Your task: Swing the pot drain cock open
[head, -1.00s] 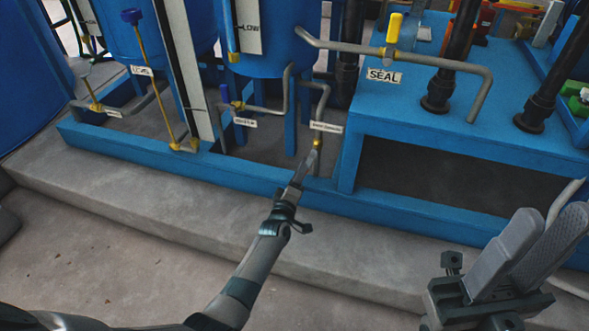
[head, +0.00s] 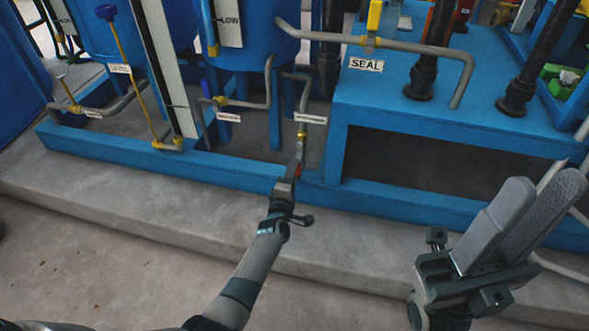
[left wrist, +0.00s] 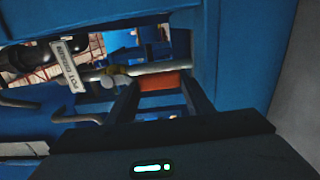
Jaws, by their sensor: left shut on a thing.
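The pot drain cock is a small brass valve (head: 302,133) on a grey pipe low at the front of the blue skid in the head view. Its red-orange handle (head: 298,170) shows at my left gripper (head: 297,167). In the left wrist view the handle (left wrist: 165,82) lies between the two dark fingers, which are shut on it. A white tag (left wrist: 69,66) reading POT DRAIN hangs beside the pipe there. The handle's exact angle is partly hidden by the fingers.
A blue frame rail (head: 230,172) runs just behind my left gripper. A blue bench (head: 420,120) with a SEAL label and black pipes stands to the right. Other valves, including a blue-handled one (head: 210,100), are to the left. The concrete floor in front is clear.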

